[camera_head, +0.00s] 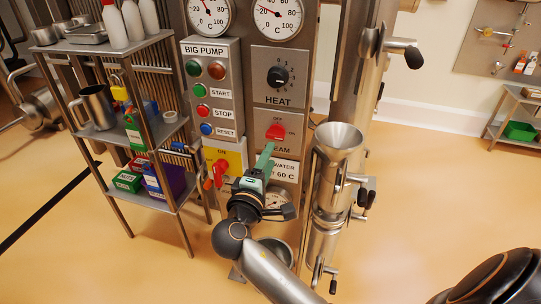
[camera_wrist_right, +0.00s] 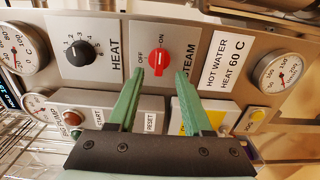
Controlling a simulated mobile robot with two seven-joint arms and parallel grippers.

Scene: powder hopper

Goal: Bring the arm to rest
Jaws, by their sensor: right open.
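My right arm comes up from the bottom of the head view. Its green-fingered gripper (camera_head: 266,158) is in front of the control panel (camera_head: 291,93), just below the red steam knob (camera_head: 276,131). In the right wrist view the gripper (camera_wrist_right: 160,74) is open, its two fingers apart with nothing between them. The red steam knob (camera_wrist_right: 155,58) shows beyond the fingertips, between the OFF and ON marks. Touch between fingers and panel cannot be told. My left gripper is not in view.
A steel funnel (camera_head: 338,140) on a vertical pipe stands close right of the gripper. A red handle on a yellow plate (camera_head: 233,156) is at its left. A shelf rack (camera_head: 152,137) with bottles, a jug and boxes stands further left. Open floor (camera_head: 440,190) lies to the right.

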